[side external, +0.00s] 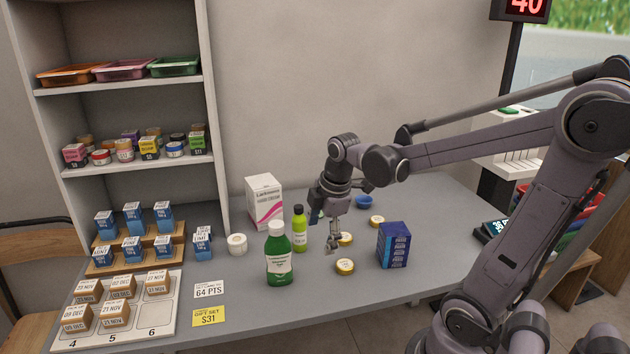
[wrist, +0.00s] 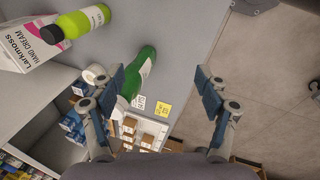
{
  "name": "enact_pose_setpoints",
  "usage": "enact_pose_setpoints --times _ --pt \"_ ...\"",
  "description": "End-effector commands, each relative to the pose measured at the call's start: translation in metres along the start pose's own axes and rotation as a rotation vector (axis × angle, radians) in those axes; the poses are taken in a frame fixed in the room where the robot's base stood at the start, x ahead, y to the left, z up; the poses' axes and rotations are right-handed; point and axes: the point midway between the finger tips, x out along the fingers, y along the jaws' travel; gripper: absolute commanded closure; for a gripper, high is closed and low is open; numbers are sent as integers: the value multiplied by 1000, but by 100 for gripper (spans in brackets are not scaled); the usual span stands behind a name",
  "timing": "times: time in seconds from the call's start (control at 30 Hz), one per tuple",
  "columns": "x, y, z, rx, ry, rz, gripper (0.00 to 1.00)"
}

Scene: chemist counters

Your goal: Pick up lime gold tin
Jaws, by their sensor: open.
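Three small round yellow-gold tins stand on the grey counter in the side view: a front tin (side external: 345,266), a middle tin (side external: 346,239) and a back tin (side external: 377,221). Their labels are too small to read, so I cannot tell which is the lime gold one. My gripper (side external: 332,246) is open and points down, just left of the front and middle tins in the picture. In the wrist view my gripper (wrist: 160,80) has its fingers wide apart with nothing held. No tin shows in that view.
A green bottle (side external: 278,256), a lime bottle (side external: 299,230) and a white-pink box (side external: 265,201) stand left of my gripper. A dark blue box (side external: 394,245) stands to the right, a blue cup (side external: 364,202) behind. The counter's front edge (side external: 330,317) is clear.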

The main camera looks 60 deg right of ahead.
Motion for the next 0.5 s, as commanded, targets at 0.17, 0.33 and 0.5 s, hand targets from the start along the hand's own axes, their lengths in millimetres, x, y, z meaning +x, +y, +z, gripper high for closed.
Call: enact_pose_setpoints --times 0.17,0.33,0.5 --pt "19 20 35 -263 -31 -98 25" --pt "36 31 68 -501 -17 -192 25" --pt "49 35 89 -662 13 -251 25"
